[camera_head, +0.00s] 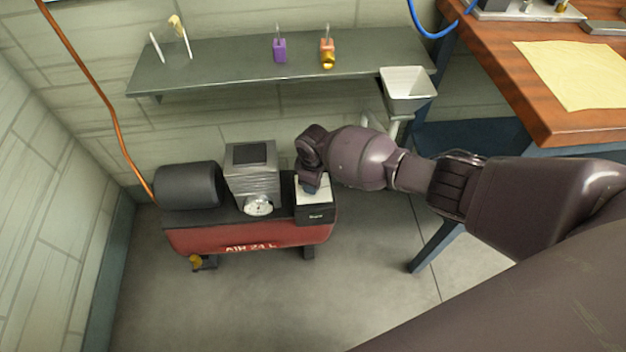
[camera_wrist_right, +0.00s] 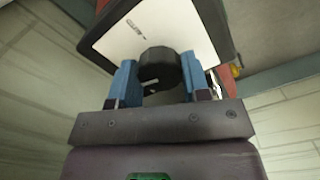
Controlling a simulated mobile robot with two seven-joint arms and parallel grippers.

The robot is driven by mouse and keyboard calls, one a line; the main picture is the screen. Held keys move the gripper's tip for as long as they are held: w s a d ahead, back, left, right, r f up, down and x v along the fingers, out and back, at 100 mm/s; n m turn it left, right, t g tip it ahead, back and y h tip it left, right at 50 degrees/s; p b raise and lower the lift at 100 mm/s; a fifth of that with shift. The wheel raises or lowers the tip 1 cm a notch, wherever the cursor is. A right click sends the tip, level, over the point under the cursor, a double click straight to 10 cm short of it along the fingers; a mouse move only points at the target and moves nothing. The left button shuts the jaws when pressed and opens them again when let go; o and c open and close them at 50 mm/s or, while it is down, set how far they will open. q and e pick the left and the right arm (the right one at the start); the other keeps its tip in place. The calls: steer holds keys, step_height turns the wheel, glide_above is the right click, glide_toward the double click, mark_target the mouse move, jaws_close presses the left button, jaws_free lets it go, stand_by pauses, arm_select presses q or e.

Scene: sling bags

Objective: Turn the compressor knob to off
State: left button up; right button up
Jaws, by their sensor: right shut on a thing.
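The compressor (camera_head: 250,235) has a red tank marked "AIR 24 L" and stands on the floor by the wall. Its switch box (camera_head: 314,212) is at the right end, black with a pale top plate. In the right wrist view the black knob (camera_wrist_right: 160,66) sits on that pale plate (camera_wrist_right: 185,25), with a white mark on its rim and lettering like "AUTO" on the plate. My right gripper (camera_wrist_right: 159,78) has its blue fingers on either side of the knob, shut on it. In the head view my right gripper (camera_head: 312,182) hides the knob. My left gripper is not in view.
A grey shelf (camera_head: 225,68) with a purple padlock (camera_head: 279,49) and an orange one (camera_head: 327,50) is above the compressor. A white bin (camera_head: 406,88) hangs at the shelf's right end. A wooden bench (camera_head: 520,85) stands right. The floor in front is clear.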

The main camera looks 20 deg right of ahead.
steer(key=shift+s+f+n, duration=0.15)
steer(key=shift+n, duration=0.85)
steer(key=o, duration=0.9)
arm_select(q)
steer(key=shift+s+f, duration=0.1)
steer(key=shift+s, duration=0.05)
arm_select(e)
steer(key=shift+o, duration=0.2)
steer(key=r, duration=0.1)
steer(key=r+p, duration=0.1)
steer(key=r, duration=0.2)
steer(key=shift+w+r, duration=0.15)
steer(key=shift+w, duration=0.15)
step_height(320, 180, up, 6)
steer(key=shift+s+f+p, duration=0.1)
steer(key=shift+f+p, duration=0.15)
steer(key=shift+p, duration=0.95)
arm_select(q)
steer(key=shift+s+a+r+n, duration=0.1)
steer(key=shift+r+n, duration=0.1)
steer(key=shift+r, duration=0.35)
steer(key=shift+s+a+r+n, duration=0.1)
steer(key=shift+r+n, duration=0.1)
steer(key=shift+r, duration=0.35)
arm_select(e)
steer(key=shift+s+r, duration=0.15)
steer(key=shift+r, duration=0.45)
